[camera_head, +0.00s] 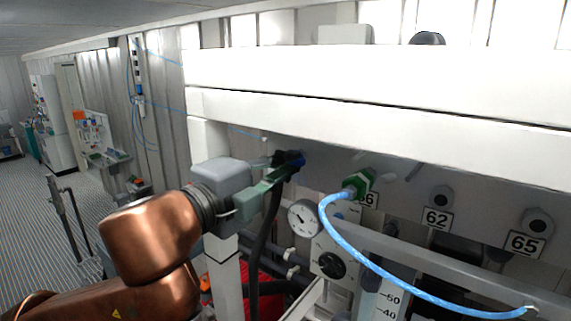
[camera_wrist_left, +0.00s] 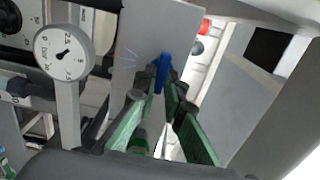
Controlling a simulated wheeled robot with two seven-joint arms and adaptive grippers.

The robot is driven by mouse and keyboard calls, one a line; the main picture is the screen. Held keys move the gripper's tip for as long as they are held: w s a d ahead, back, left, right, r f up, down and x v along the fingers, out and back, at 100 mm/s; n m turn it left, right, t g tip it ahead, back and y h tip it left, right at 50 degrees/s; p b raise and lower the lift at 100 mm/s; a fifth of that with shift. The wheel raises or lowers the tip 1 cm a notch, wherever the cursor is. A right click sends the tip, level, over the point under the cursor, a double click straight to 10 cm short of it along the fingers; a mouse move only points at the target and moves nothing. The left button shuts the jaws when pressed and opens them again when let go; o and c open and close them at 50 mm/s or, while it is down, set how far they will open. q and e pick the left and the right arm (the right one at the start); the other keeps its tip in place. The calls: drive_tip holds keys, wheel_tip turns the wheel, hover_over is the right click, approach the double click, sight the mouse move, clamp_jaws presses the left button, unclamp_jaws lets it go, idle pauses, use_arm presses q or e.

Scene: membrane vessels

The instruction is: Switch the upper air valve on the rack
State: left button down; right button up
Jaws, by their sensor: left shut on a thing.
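My left gripper (camera_head: 289,163) reaches in from the left, under the white beams of the rack. In the left wrist view its green fingers (camera_wrist_left: 163,88) are closed around a small blue valve handle (camera_wrist_left: 162,70) in front of a grey panel. In the head view only a bit of the blue handle (camera_head: 300,160) shows past the dark fingertips. The valve body behind it is mostly hidden. My right gripper is in neither view.
White beams (camera_head: 370,75) run close above the gripper. A round gauge (camera_head: 303,218), a black knob (camera_head: 331,265) and a green connector (camera_head: 360,182) with a blue hose (camera_head: 370,263) lie to the right. A dark hose (camera_head: 263,240) hangs below the gripper. Open floor lies left.

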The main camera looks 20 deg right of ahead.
use_arm(q)
drive_tip(key=c, duration=2)
unclamp_jaws()
drive_tip(key=v, duration=1.2)
